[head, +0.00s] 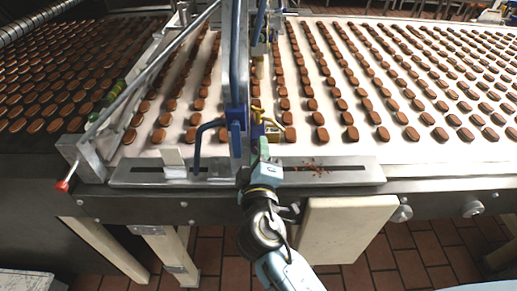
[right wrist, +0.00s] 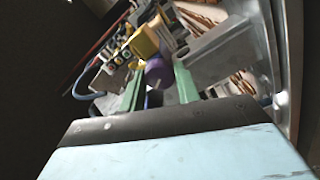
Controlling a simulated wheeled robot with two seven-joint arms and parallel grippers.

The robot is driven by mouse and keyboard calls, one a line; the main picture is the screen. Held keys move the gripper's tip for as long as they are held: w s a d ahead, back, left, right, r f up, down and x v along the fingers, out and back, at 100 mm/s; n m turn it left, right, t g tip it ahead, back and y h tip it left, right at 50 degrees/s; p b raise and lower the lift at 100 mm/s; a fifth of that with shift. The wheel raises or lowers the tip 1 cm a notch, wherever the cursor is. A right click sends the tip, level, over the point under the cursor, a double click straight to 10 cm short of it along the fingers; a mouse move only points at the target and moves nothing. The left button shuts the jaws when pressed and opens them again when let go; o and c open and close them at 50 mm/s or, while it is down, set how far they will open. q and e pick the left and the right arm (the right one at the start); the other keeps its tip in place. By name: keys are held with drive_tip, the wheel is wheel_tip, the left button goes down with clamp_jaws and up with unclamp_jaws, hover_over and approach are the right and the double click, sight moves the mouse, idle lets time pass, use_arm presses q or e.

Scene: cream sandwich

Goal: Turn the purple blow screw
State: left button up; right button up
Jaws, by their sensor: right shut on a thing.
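The purple blow screw (right wrist: 157,73) shows in the right wrist view as a small purple knob below a yellow block (right wrist: 144,44). My right gripper (right wrist: 158,84) has its two green fingers on either side of it, shut on the screw. In the head view my right gripper (head: 263,150) reaches up from the bottom to the blue and yellow fittings at the front edge of the conveyor, and the screw is hidden or too small to make out there. My left gripper is not in view.
A blue upright bracket (head: 236,125) and a bent blue tube (head: 197,140) stand just left of the right gripper. Rows of brown cookies lie on the white conveyor (head: 230,143) behind it. A metal rail with a slot (head: 345,174) runs along the front edge, with crumbs on it.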

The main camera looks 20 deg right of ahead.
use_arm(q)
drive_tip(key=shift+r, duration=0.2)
use_arm(e)
drive_tip(key=shift+n, duration=0.4)
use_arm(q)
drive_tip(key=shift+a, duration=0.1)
use_arm(e)
drive_tip(key=o, duration=1)
